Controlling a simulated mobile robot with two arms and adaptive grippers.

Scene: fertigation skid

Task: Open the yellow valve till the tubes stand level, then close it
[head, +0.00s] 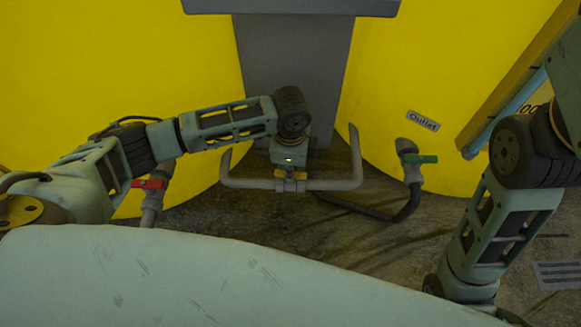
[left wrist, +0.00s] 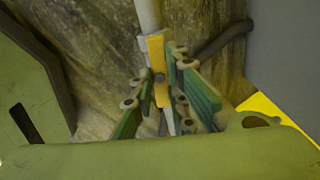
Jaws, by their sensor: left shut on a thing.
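The yellow valve (head: 290,176) sits in the middle of the grey cross pipe (head: 238,183) between the two yellow tanks. My left gripper (head: 289,168) is at this valve, pointing down, with its fingers mostly hidden by the wrist in the head view. In the left wrist view the yellow handle (left wrist: 157,62) lies along the pipe between the green-padded fingers (left wrist: 158,100), and the gripper is shut on it. A slanted tube with a blue strip (head: 506,112) stands by the right tank, partly behind my right arm. No level can be read on it. My right gripper is out of view.
A red-handled valve (head: 149,184) is at the left, close under my left arm. A green-handled valve (head: 420,159) is at the right, below the Outlet label (head: 423,121). A dark hose (head: 385,218) crosses the floor. A grey column (head: 293,75) stands behind.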

